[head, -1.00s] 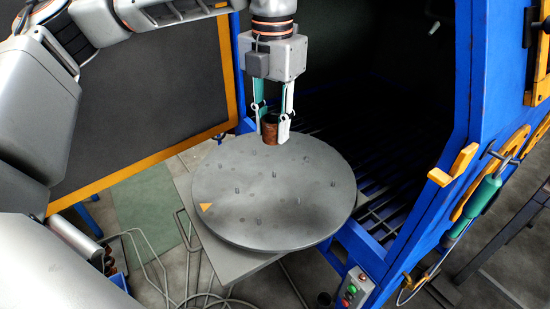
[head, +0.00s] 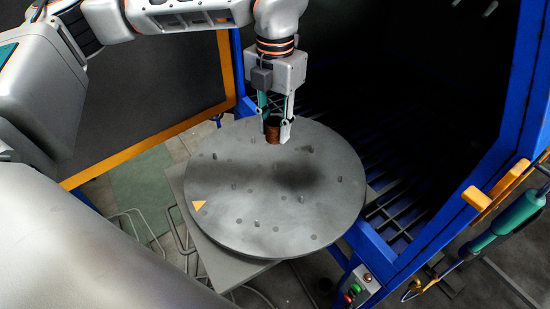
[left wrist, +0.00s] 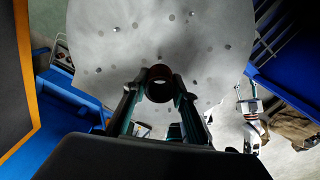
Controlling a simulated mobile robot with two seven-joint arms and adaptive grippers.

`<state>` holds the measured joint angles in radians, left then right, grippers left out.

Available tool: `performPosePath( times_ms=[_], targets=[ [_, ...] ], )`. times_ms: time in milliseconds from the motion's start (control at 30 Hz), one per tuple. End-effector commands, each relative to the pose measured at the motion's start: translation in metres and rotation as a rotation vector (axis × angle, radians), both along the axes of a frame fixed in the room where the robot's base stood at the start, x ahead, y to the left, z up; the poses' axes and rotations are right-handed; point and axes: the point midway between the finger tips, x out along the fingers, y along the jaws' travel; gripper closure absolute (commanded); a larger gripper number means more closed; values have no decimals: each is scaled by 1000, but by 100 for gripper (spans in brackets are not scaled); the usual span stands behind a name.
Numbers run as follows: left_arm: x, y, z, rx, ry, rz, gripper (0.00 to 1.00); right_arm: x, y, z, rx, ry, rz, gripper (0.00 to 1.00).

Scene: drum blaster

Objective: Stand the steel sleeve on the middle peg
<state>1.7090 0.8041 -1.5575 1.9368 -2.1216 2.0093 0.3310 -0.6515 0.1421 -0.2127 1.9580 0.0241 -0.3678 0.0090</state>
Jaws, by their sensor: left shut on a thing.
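My left gripper (head: 274,133) is shut on the steel sleeve (head: 272,135), a short rusty-brown tube, over the back part of a round grey turntable (head: 240,236). In the left wrist view the sleeve (left wrist: 160,70) shows as an open dark ring between the fingers, its axis roughly along the camera's view. Several small pegs stick up from the turntable, one near its middle (head: 249,188); I cannot tell for sure which is the middle peg. The gap between sleeve and turntable is unclear.
A blue cabinet (head: 490,160) with a dark inside and slatted floor (head: 392,212) stands behind and right. An orange-edged door panel (head: 150,146) is at the left. An orange triangle (head: 199,204) marks the turntable. A teal-handled tool (head: 515,214) hangs at the right.

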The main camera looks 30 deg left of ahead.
Motion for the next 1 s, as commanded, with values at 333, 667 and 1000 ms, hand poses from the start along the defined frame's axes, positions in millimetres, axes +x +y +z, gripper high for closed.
performPosePath(
  times_ms=[333, 667, 1000],
  targets=[
    [0, 0, -59, -1, -1, 1, 100, 2, 0, 1, 1, -4, 0, 60],
    [0, 0, -91, 0, 1, 0, 100, 3, 1, 3, 4, -9, -2, 60],
    [1, 0, -103, 0, -3, 0, 100, 3, 1, 2, 4, -7, -2, 60]
  ],
)
